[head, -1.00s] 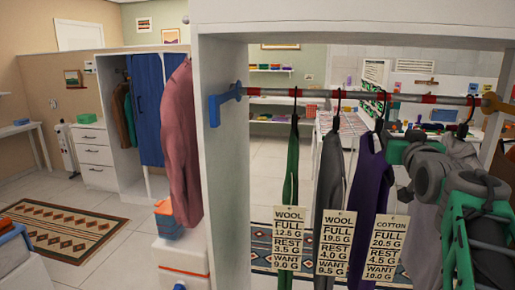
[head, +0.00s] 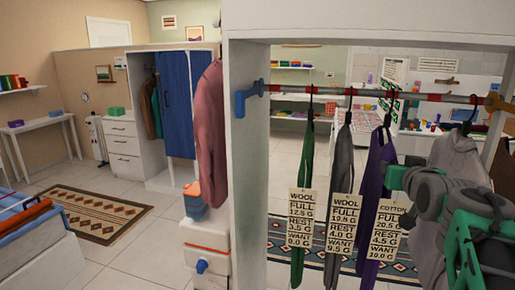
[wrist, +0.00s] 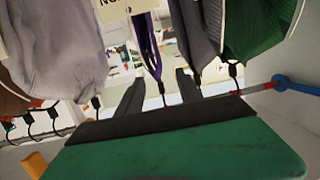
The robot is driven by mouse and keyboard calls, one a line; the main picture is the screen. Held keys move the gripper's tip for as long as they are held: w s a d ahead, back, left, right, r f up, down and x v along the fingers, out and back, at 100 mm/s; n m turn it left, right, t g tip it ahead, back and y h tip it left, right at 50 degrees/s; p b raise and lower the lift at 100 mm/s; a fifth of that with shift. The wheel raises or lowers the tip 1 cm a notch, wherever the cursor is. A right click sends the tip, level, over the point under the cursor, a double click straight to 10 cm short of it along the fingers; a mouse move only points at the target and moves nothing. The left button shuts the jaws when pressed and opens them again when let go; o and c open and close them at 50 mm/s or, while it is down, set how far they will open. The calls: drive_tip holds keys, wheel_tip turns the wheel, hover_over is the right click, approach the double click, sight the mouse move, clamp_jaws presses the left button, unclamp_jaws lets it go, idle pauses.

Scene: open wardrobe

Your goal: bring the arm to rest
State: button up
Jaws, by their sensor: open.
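My gripper (head: 395,178) is at the right in the head view, beside the purple garment (head: 372,200) and below the rail; its fingers cannot be made out there. In the wrist view, the two dark fingers of my gripper (wrist: 158,82) stand apart, with nothing visibly clamped. A narrow purple strip (wrist: 148,45) shows beyond the gap between them. A grey garment (head: 338,185) and a green garment (head: 303,180) hang further left, each with a paper tag. A pale grey garment (head: 460,160) hangs behind my arm, partly hidden.
The rail (head: 400,95) spans the open wardrobe, with a blue bracket (head: 244,98) at its left end. The wardrobe's side panel (head: 252,180) stands left of the garments. A pink garment (head: 210,135) hangs outside above stacked boxes (head: 208,233). Open floor lies left.

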drive_tip(key=s+a+f+n+g+y+p, duration=0.1)
drive_tip(key=s+a+f+g+p, duration=0.2)
drive_tip(key=s+a+f+g, duration=0.3)
drive_tip(key=s+a+f+n+g+y+p, duration=0.2)
drive_tip(key=s+a+f+g, duration=0.3)
drive_tip(key=s+a+f, duration=0.8)
drive_tip(key=s+f+p, duration=0.1)
drive_tip(key=s+f, duration=0.3)
drive_tip(key=f, duration=0.1)
drive_tip(key=shift+a+g, duration=0.25)
drive_tip(key=shift+g, duration=0.15)
